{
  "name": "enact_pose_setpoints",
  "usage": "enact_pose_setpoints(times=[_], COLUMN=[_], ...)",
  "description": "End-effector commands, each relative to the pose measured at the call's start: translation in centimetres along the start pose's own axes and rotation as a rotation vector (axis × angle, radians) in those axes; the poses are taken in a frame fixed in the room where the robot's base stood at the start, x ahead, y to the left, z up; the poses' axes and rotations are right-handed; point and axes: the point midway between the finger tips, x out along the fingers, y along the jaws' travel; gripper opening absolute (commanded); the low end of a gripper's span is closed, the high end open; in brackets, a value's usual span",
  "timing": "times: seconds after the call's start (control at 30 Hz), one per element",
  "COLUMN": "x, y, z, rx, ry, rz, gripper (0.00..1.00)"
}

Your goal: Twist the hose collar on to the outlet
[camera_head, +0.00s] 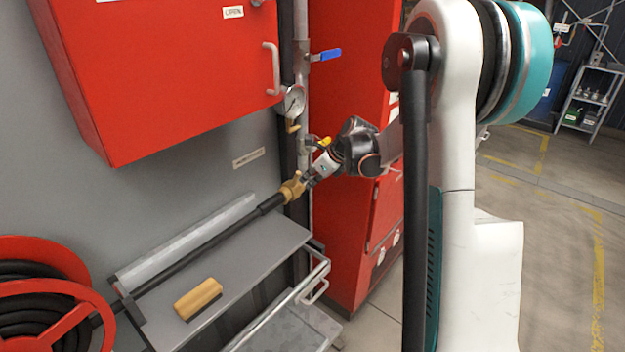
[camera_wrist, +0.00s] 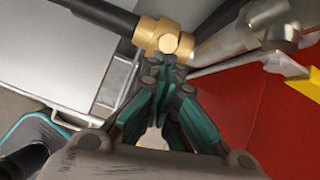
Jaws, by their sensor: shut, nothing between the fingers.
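The brass hose collar (camera_head: 293,187) sits at the end of the black hose (camera_head: 228,230). In the wrist view the collar (camera_wrist: 150,35) has a round lug facing my fingertips, and the black hose (camera_wrist: 100,12) leaves it to the left. The grey metal outlet (camera_wrist: 232,42) lies just right of the collar, roughly in line with it. I cannot tell whether they touch or are threaded. My gripper (camera_wrist: 167,67) is shut and empty, its fingertips at or very near the collar's lug. In the head view my gripper (camera_head: 311,180) is small and partly hidden by the arm.
A yellow lever (camera_wrist: 305,87) is right of the outlet. A pressure gauge (camera_head: 292,102) and blue-handled valve (camera_head: 326,55) are above. A red cabinet (camera_head: 170,75) overhangs the left. A red hose reel (camera_head: 45,250) stands lower left.

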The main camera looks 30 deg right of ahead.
Motion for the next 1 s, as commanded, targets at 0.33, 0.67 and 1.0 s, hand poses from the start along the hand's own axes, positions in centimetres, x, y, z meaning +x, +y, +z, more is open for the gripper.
enact_pose_setpoints(times=[0.33,0.67,1.0], x=[-0.05,-0.04,-0.08], y=[-0.19,-0.2,-0.35], z=[0.92,0.95,-0.03], rx=[0.0,0.0,-0.001], ry=[-0.003,-0.004,-0.004], rz=[-0.001,-0.001,0.0], gripper=[0.0,0.0,0.0])
